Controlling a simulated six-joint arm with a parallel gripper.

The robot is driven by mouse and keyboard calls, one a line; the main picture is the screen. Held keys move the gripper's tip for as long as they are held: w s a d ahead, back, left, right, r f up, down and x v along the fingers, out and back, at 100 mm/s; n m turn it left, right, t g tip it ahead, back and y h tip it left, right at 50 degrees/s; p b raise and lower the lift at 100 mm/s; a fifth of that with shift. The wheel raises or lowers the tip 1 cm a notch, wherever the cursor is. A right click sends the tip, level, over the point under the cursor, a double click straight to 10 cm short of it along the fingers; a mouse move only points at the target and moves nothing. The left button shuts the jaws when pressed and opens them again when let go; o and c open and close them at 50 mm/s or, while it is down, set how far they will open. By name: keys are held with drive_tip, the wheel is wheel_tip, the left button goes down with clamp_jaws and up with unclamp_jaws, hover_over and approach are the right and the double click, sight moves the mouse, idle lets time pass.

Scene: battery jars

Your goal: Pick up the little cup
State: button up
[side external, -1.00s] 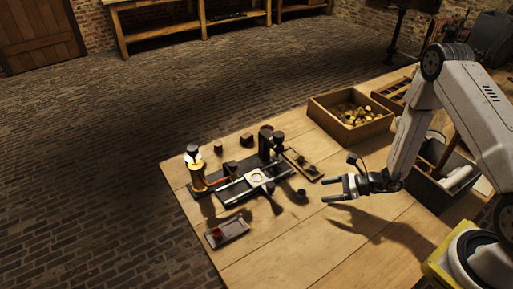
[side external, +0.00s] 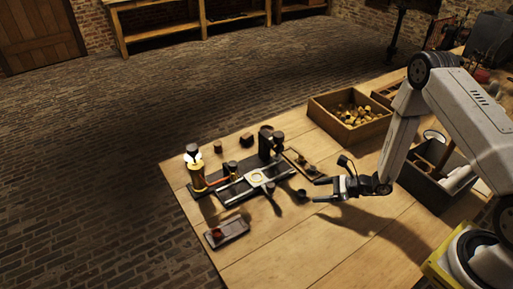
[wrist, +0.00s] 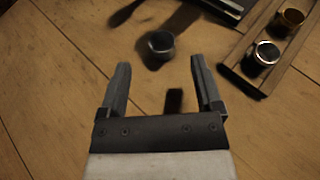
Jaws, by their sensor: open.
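The little cup (wrist: 160,44), small, dark and round with a paler rim, stands on the wooden table just beyond my fingertips in the wrist view. In the side view the cup (side external: 302,195) sits close to the left of my fingertips. My gripper (wrist: 160,63) is open and empty, its two fingers pointing toward the cup, one on each side of its line. In the side view my gripper (side external: 317,190) is low over the table. The gap between fingertips and cup is small, and I cannot tell the exact height.
A wooden tray (wrist: 240,72) with a silver-topped jar (wrist: 266,54) and a brass-topped one (wrist: 291,18) lies right of the cup. A dark apparatus (side external: 240,188) and a small tray (side external: 230,231) are further left. A box of brass pieces (side external: 350,122) stands behind. The front table is clear.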

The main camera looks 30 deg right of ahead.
sight(298, 193)
drive_tip(key=shift+x, duration=2.5)
drive_tip(key=shift+d, duration=0.1)
clamp_jaws()
